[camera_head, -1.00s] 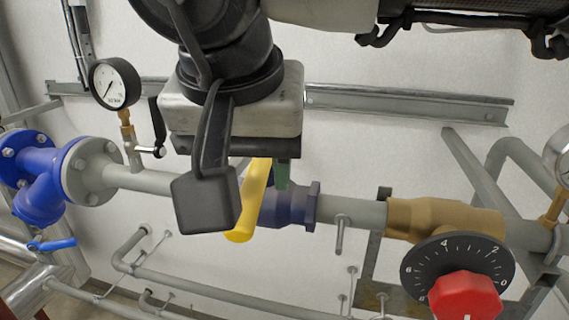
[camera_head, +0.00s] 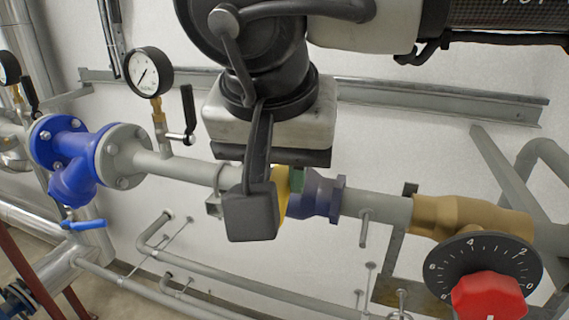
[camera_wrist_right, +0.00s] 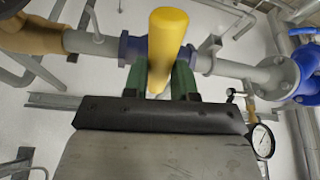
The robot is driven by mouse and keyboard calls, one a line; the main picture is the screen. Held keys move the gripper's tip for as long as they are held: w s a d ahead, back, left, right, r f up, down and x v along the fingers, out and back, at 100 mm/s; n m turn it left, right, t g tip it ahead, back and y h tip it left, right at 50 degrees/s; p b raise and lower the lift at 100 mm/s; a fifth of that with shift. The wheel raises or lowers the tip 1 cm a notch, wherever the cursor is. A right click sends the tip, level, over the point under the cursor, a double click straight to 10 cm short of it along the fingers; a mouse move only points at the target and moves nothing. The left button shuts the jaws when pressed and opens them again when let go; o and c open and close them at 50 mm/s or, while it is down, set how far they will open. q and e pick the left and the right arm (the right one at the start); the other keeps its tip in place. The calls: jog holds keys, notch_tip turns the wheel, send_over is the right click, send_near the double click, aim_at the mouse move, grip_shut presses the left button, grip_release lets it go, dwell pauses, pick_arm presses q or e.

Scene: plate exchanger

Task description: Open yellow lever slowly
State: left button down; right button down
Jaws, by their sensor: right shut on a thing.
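The yellow lever (camera_head: 283,193) sits at the dark blue valve (camera_head: 321,195) on the grey pipe. In the head view only a narrow strip of it shows; the rest is hidden behind a dark block on my right arm. In the right wrist view the lever (camera_wrist_right: 167,38) rises between the green fingers, its rounded end toward the camera. My right gripper (camera_head: 296,181) is shut on the lever. Its green fingers (camera_wrist_right: 168,80) stand on either side of the lever. My left gripper is not in view.
A pressure gauge (camera_head: 150,72) with a small black-handled valve stands left of the lever. A blue flanged fitting (camera_head: 78,158) is farther left. A red knob (camera_head: 488,296) with a black dial is at the lower right. A metal rail (camera_head: 440,94) runs behind.

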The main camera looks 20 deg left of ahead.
jog(key=shift+d, duration=0.1)
jog(key=shift+w+d+n+y, duration=0.15)
jog(key=shift+d+n+y, duration=0.15)
jog(key=shift+d+n, duration=0.35)
jog(key=c, duration=0.9)
grip_release()
jog(key=shift+r, duration=0.1)
jog(key=b+v, duration=0.1)
jog(key=v, duration=0.9)
jog(key=shift+r, duration=0.3)
